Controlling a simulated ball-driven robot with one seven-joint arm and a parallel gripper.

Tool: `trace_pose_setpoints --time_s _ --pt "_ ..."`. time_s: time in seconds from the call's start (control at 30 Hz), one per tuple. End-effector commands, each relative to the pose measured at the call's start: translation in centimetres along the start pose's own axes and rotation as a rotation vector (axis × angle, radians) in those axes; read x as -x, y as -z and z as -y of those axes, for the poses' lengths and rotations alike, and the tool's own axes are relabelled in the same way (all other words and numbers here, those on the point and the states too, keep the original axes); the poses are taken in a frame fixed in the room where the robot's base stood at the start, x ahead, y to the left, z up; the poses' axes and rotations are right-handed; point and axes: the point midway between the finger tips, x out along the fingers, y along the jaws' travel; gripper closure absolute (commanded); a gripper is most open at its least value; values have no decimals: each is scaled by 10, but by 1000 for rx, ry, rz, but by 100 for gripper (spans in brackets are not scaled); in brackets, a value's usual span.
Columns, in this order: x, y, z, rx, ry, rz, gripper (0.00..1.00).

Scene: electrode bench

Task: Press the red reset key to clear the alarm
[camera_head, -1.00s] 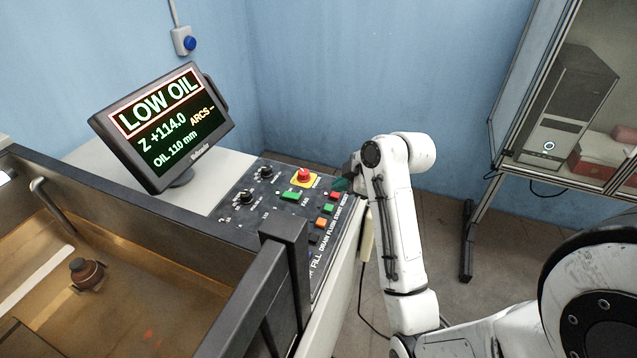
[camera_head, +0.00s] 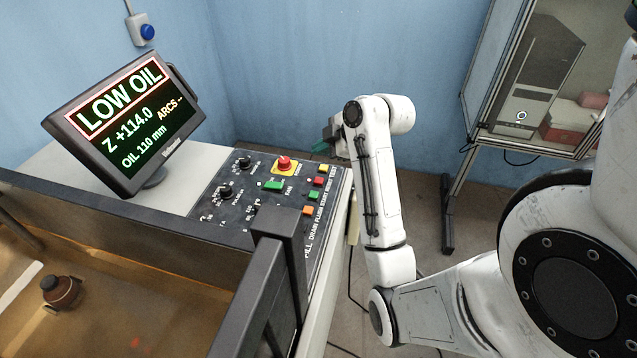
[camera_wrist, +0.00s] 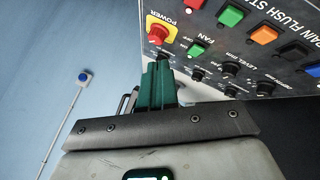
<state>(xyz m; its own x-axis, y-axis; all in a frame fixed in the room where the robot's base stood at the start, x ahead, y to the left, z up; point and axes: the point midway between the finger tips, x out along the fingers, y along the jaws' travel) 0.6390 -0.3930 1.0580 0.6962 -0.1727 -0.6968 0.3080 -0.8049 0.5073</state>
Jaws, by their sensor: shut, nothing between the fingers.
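The red key (camera_head: 318,181) sits in the row of coloured keys along the right edge of the black control panel (camera_head: 235,210), between a yellow key and a green key. In the wrist view the red key (camera_wrist: 194,3) is cut by the top edge. My gripper (camera_head: 322,147) has its teal fingers shut and empty, at the panel's far right corner, apart from the red key. In the wrist view its fingers (camera_wrist: 158,66) point towards the panel, near the red emergency knob. The screen (camera_head: 130,120) reads LOW OIL in a red frame.
The red emergency knob (camera_head: 284,163) on its yellow plate stands left of the keys. The green key (camera_head: 313,195) and yellow key (camera_head: 323,168) flank the red one closely. A dark frame post (camera_head: 278,235) rises at the panel's near side.

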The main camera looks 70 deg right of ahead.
Motion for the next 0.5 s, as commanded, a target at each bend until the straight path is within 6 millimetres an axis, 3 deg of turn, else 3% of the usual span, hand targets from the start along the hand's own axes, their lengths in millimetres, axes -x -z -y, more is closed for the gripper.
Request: trace_pose_setpoints --time_s 0.5 --pt "-46 -33 34 0 1 0 100"
